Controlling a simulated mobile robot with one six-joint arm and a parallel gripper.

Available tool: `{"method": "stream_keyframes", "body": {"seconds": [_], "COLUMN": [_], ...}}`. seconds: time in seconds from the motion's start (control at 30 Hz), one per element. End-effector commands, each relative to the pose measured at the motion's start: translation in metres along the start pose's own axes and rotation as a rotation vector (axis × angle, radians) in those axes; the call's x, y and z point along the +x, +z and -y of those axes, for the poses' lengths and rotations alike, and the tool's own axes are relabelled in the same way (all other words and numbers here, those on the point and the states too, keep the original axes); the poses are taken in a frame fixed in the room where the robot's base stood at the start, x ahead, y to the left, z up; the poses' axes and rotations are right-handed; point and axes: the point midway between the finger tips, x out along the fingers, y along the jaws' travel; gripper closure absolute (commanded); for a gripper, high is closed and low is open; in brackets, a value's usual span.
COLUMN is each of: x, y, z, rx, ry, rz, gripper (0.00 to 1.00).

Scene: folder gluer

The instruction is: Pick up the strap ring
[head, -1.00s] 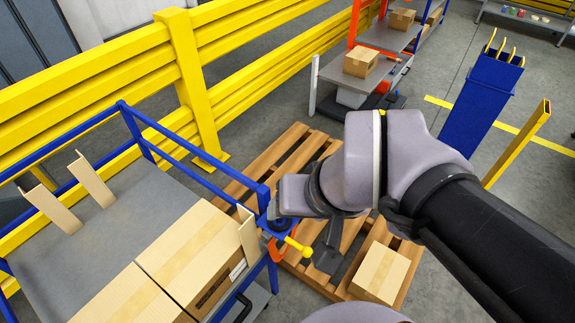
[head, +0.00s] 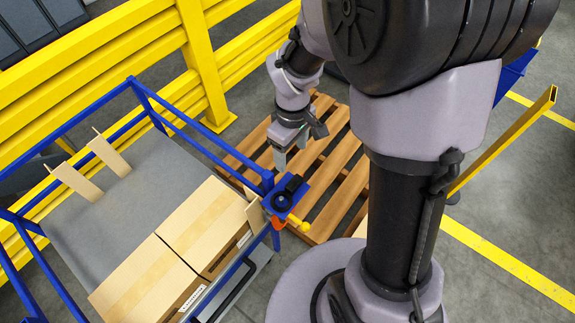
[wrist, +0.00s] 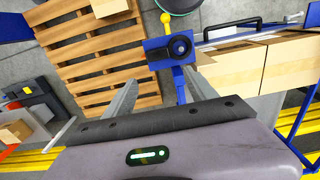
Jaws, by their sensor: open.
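A black round ring, which looks like the strap ring (head: 281,201), lies on a small blue plate (head: 271,188) at the corner of the blue-framed table. In the wrist view the ring (wrist: 180,46) shows on the plate, ahead of the fingers and right of centre. My gripper (head: 280,162) is over the pallet, behind the plate, apart from the ring. In the wrist view its two fingers (wrist: 154,80) are spread with nothing between them.
Cartons (head: 207,225) stand on the grey table top (head: 140,200) beside the plate. A yellow-knobbed part (head: 298,224) and an orange hook (head: 278,222) stick out below it. A wooden pallet (head: 335,180) lies on the floor. A yellow guard rail (head: 100,65) runs behind.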

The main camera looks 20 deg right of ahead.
Motion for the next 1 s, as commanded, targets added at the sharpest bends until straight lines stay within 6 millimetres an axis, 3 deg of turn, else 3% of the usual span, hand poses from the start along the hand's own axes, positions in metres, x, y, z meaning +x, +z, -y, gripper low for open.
{"method": "stream_keyframes", "body": {"seconds": [0.03, 0.2, 0.43, 0.6, 0.9, 1.0], "x": [0.021, 0.068, 0.099, 0.133, 0.140, 0.140], "y": [0.001, 0.002, 0.004, 0.011, 0.011, 0.011], "z": [0.001, 0.000, -0.001, -0.003, -0.003, -0.003], "rx": [-0.001, 0.000, 0.003, 0.003, 0.002, 0.002], "ry": [-0.003, -0.002, -0.001, -0.002, 0.000, 0.000], "rz": [0.004, 0.003, 0.001, 0.002, -0.001, -0.001], "gripper": [0.35, 0.35, 0.35, 0.35, 0.35, 0.54]}}
